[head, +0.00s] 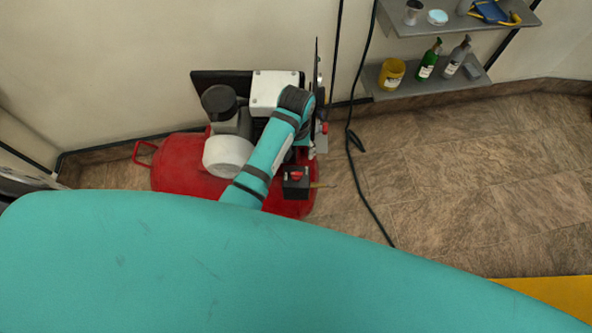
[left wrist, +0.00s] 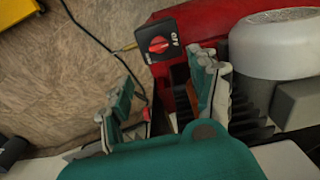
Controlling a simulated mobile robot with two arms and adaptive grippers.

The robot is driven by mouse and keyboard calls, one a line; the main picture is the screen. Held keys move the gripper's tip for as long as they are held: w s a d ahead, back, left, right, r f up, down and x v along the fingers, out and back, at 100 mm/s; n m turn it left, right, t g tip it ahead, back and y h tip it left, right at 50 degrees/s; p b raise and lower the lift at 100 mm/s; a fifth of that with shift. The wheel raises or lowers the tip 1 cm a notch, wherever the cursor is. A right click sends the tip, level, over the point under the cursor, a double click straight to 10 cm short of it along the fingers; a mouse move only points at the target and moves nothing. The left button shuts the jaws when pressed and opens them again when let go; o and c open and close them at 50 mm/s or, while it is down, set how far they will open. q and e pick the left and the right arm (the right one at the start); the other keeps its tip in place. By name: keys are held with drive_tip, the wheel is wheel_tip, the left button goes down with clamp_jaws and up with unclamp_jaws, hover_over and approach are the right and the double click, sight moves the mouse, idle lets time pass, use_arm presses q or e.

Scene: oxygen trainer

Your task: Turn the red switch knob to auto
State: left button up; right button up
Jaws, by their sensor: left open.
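The red switch knob (left wrist: 158,44) sits on the face of a small black switch box (left wrist: 166,28) in the left wrist view. White lettering reading OFF is beside the knob; the other label is too small to read surely. In the head view the knob (head: 296,174) shows on top of the box (head: 295,188), at the right end of the red tank. My left gripper (left wrist: 163,88) is open, its two teal and grey fingers spread apart below the knob in the picture, not touching it. In the head view my own arm largely hides that gripper. My right gripper is not in view.
The red compressor tank (head: 180,175) carries a white motor part (head: 228,155). A black cable (head: 368,190) runs down the wall and over the floor. Shelves (head: 425,88) with bottles stand at the back right. The tiled floor right of the compressor is mostly free.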

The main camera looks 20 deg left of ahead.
sight(297, 173)
use_arm(q)
wheel_tip(297, 173, down, 13)
drive_tip(key=shift+d+r+b, duration=0.1)
drive_tip(key=shift+b, duration=0.7)
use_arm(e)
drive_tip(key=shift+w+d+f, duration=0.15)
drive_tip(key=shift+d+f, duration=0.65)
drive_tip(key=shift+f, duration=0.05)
use_arm(q)
drive_tip(key=c, duration=1.2)
drive_tip(key=shift+o, duration=0.2)
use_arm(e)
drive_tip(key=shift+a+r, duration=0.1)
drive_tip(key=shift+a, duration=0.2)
